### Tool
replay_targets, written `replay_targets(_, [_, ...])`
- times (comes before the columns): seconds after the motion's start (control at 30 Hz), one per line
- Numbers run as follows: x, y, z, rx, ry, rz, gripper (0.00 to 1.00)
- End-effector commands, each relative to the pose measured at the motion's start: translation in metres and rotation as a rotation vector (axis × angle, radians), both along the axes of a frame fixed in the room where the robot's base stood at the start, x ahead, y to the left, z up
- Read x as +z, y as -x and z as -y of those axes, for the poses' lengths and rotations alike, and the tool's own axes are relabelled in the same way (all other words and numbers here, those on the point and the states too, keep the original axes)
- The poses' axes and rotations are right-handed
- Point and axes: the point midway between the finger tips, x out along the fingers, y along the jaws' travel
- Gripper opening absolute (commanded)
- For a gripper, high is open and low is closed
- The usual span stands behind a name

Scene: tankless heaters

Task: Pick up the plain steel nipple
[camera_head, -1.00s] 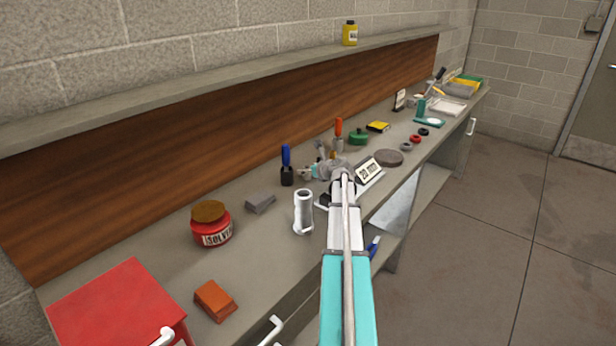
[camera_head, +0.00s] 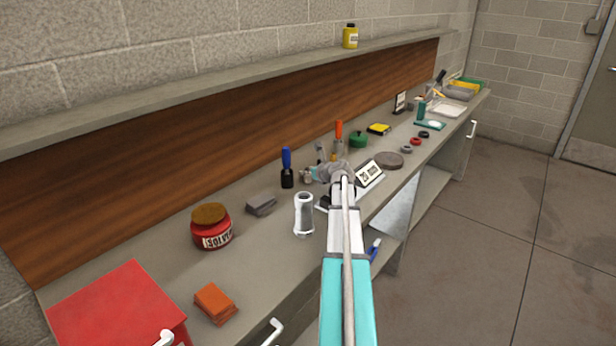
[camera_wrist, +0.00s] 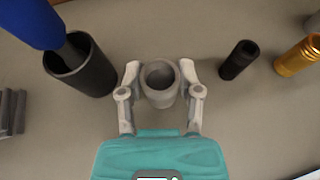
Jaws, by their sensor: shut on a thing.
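The plain steel nipple (camera_wrist: 160,84) is a short, smooth grey tube with an open top, seen from above in the wrist view. My gripper (camera_wrist: 160,73) is shut on it, one finger against each side. The nipple looks upright; whether its bottom touches the bench cannot be told. In the head view my gripper (camera_head: 308,176) is small and partly hidden by my arm, just right of a blue-handled tool.
The blue-handled tool (camera_wrist: 75,60) in its black cup stands left of the nipple. A black cylinder (camera_wrist: 239,60) and a threaded brass piece (camera_wrist: 297,56) are on the right. A grey block (camera_head: 261,205) and red solvent jar (camera_head: 211,227) stand nearer on the bench.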

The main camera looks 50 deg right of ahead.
Motion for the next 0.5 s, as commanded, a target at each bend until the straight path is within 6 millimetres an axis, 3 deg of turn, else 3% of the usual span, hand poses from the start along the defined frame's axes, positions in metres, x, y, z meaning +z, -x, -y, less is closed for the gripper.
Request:
replay_targets(0.1, [-0.0001,0.0001,0.0002,0.000,0.000,0.000,0.00])
replay_targets(0.5, [0.0027,0.0005,0.0005,-0.001,0.000,0.000,0.00])
